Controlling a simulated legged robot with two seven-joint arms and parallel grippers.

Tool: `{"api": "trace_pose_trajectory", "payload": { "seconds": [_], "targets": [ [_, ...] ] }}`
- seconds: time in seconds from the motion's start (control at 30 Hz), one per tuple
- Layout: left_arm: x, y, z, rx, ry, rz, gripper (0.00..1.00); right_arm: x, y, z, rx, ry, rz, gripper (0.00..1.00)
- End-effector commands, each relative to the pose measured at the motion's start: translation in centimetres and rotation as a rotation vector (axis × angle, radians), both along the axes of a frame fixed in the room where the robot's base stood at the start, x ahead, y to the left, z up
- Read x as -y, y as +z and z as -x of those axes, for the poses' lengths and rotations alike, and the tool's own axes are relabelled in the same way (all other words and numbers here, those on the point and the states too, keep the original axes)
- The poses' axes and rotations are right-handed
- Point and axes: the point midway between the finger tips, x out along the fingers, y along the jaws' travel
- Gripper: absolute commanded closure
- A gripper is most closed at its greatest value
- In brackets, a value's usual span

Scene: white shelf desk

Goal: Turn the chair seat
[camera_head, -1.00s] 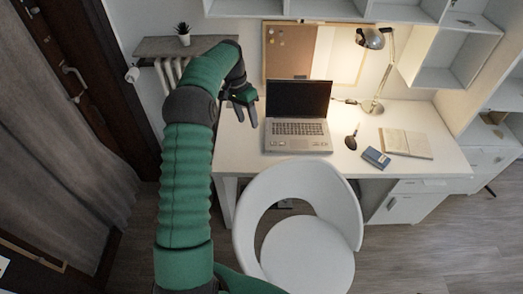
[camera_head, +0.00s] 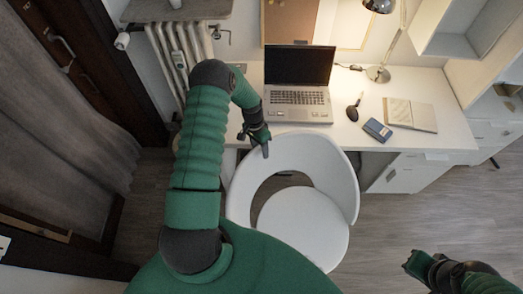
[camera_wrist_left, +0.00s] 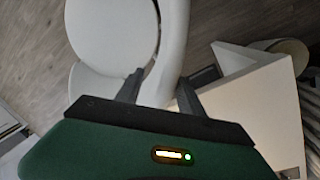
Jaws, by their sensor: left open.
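The white chair has a round seat (camera_head: 303,225) and a curved backrest (camera_head: 325,155) with an opening between them. It stands in front of the desk, backrest toward the desk. My left gripper (camera_head: 260,146) is at the upper left edge of the backrest. In the left wrist view, its two dark fingers (camera_wrist_left: 160,88) are apart, with the backrest rim (camera_wrist_left: 172,50) running between them. Whether they touch it, I cannot tell. The seat (camera_wrist_left: 110,28) shows beyond. My right gripper (camera_head: 416,262) is at the lower right, away from the chair; its finger opening is unclear.
A radiator (camera_head: 180,52) stands at the left wall. The floor right of the chair is clear.

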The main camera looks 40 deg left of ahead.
Motion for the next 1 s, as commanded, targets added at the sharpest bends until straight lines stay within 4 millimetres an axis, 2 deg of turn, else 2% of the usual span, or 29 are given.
{"api": "trace_pose_trajectory", "payload": {
  "seconds": [0.2, 0.47, 0.8, 1.0],
  "targets": [
    [0.6, -2.3, 0.2, 0.001, 0.0, -0.003, 0.55, 0.0, 0.7, 0.0, 0.0, 0.001, 0.0, 1.0],
    [0.9, -2.5, 0.0, 0.0, 0.001, -0.007, 0.55, 0.0, 0.7, 0.0, 0.0, 0.001, 0.0, 1.0],
    [0.7, -2.5, 0.1, 0.0, 0.0, 0.0, 0.99, 0.0, 0.7, 0.0, 0.0, 0.0, 0.0, 1.0],
    [0.6, -2.6, 0.1, 0.0, 0.001, -0.002, 1.0, 0.0, 0.7, 0.0, 0.0, 0.001, 0.0, 1.0]
  ]
}}
